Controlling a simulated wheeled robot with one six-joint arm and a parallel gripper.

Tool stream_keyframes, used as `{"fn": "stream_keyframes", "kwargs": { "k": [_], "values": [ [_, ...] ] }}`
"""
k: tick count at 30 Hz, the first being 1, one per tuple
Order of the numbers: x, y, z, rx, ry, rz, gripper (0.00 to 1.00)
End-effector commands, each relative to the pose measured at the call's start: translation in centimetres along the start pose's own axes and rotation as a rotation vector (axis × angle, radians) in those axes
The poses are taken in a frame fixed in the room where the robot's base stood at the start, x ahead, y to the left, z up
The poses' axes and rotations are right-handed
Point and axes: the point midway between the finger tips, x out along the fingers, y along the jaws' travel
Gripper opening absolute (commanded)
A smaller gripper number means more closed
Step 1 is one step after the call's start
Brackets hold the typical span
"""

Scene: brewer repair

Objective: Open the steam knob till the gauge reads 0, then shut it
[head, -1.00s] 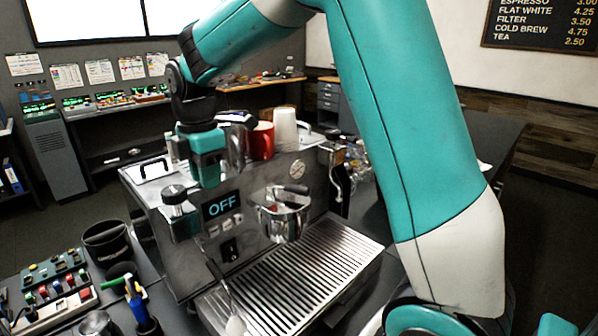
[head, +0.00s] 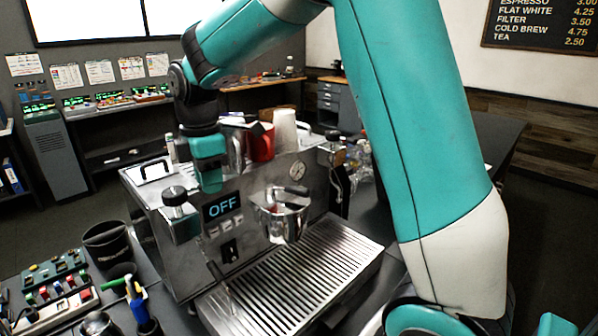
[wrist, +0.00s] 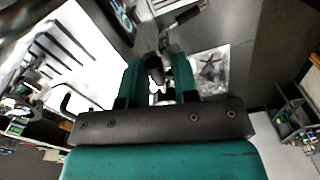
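A thin steam wand (head: 220,278) hangs below the knob.
A portafilter with a metal cup (head: 282,215) sits right of the display, above the slatted drip tray (head: 300,270). A red mug (head: 261,143) and white cups (head: 284,128) stand on top. A button panel (head: 55,285) and a black bin (head: 107,240) are at left.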

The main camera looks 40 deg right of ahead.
Motion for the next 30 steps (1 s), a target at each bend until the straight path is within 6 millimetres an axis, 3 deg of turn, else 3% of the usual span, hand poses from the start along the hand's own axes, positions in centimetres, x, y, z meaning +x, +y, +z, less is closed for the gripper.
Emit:
{"fn": "stream_keyframes", "kwargs": {
  "k": [30],
  "values": [
    [-0.1,-4.5,-1.6,0.724,0.001,0.001,0.28]
  ]
}}
